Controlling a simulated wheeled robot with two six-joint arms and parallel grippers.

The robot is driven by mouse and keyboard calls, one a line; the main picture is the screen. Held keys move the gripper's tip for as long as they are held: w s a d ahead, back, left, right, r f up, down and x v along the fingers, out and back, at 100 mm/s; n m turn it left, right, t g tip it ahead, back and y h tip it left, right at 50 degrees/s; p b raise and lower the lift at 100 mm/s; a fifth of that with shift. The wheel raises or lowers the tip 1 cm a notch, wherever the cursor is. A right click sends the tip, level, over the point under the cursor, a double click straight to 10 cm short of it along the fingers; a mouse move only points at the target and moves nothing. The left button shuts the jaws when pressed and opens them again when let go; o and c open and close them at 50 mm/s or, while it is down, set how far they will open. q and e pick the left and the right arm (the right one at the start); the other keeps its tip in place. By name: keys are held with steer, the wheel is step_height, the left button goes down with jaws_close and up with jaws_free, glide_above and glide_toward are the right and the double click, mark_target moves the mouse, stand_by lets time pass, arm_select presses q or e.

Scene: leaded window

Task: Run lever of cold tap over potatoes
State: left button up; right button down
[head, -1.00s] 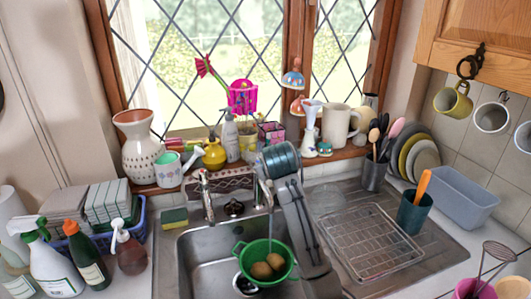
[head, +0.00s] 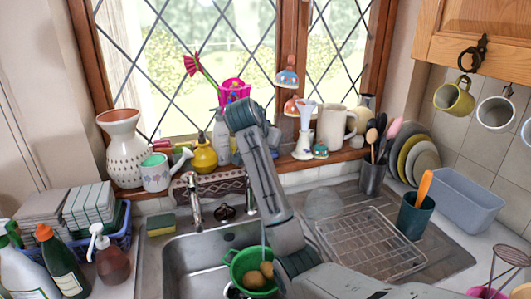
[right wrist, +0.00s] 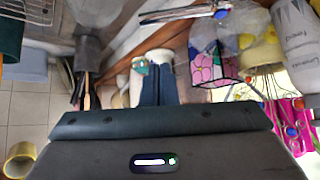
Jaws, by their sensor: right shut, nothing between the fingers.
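A green colander (head: 236,272) with brown potatoes (head: 267,270) sits in the steel sink. One chrome tap (head: 193,195) stands at the left of the sink's back edge. Right of it, a chrome part of a second tap (head: 250,205) shows beside my arm, which hides the rest. I cannot tell its lever's position. My right gripper (head: 273,136) is raised near the sill, above the taps, mostly hidden behind its own arm. In the right wrist view its dark fingers (right wrist: 158,85) are shut and empty, with the sill items beyond. My left gripper is not in view.
The windowsill is crowded: a white vase (head: 116,155), a yellow pot (head: 203,158) and a cream jug (head: 333,127). A wire rack (head: 370,242) lies on the drainer at right. Spray bottles and a blue basket (head: 120,240) fill the left counter.

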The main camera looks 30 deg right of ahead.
steer(key=p+x, duration=0.2)
steer(key=x, duration=0.4)
steer(key=s+a+p, duration=0.1)
steer(key=a, duration=0.1)
steer(key=s+a+p, duration=0.1)
steer(key=a, duration=0.1)
steer(key=shift+s, duration=0.1)
steer(key=shift+f, duration=0.1)
steer(key=shift+d+f, duration=0.1)
steer(key=shift+d, duration=0.1)
